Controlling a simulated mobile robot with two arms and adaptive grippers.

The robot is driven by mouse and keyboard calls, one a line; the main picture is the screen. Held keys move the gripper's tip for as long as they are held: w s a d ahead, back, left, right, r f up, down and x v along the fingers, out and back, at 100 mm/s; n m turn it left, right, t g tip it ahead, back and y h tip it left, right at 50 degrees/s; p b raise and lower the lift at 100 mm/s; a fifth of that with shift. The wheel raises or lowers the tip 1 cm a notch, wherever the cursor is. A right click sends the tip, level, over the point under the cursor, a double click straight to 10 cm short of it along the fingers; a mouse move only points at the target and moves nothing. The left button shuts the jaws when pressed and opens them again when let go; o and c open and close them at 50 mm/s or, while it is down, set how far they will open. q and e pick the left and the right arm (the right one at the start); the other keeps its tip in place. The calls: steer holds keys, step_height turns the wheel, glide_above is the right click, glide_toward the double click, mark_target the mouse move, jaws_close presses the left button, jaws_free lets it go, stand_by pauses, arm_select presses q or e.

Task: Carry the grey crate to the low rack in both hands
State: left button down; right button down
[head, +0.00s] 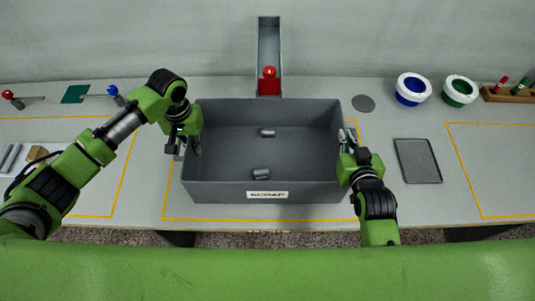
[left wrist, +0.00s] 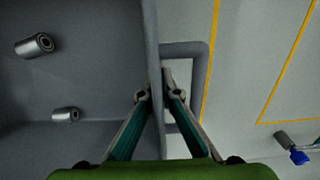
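The grey crate (head: 270,192) stands upright on the table in the middle of the head view, its label facing me. Two metal cylinders, a nearer one (head: 261,173) and a farther one (head: 268,132), lie inside. My left gripper (head: 184,150) is at the crate's left wall. In the left wrist view its fingers (left wrist: 160,96) close in on either side of the wall (left wrist: 154,50), one inside, one within the handle loop (left wrist: 205,70). My right gripper (head: 347,138) is at the right wall; its finger contact is too small to tell. I see no low rack.
A dark flat tray (head: 418,161) lies to the right. Blue (head: 411,88) and green (head: 459,91) round containers stand at the back right. Bare table lies between the tray and the yellow lines.

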steer(key=shift+r+p, duration=1.9)
steer(key=shift+r, duration=0.45)
steer(key=shift+f, duration=0.1)
